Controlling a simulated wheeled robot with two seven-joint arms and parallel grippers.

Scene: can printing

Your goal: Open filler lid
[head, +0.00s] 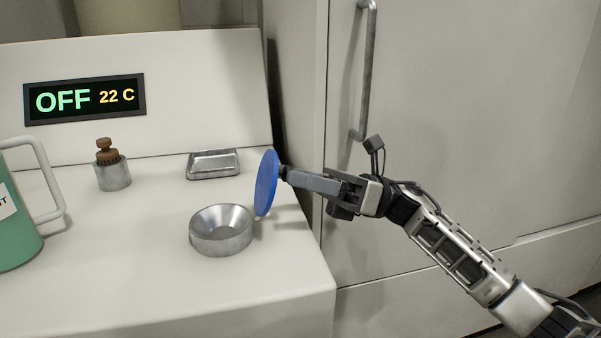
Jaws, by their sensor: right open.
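The filler (207,241) is a round metal ring with a funnel-shaped opening, on the right part of the white machine top. Its mouth is uncovered. A blue disc-shaped lid (266,183) stands almost upright above the filler's right rim, seen nearly edge-on. My right gripper (286,173) reaches in from the right, with its fingertips at the lid's right side. It is open. I cannot tell whether the fingertips touch the lid, and any hinge of the lid is unclear. My left gripper is not in view.
A dark display (85,98) reads OFF and 22 C. A small metal tray (213,165), a metal knob with a brown top (112,174) and a green jug (18,225) stand on the machine top. A cabinet with a vertical handle (366,75) is at the right.

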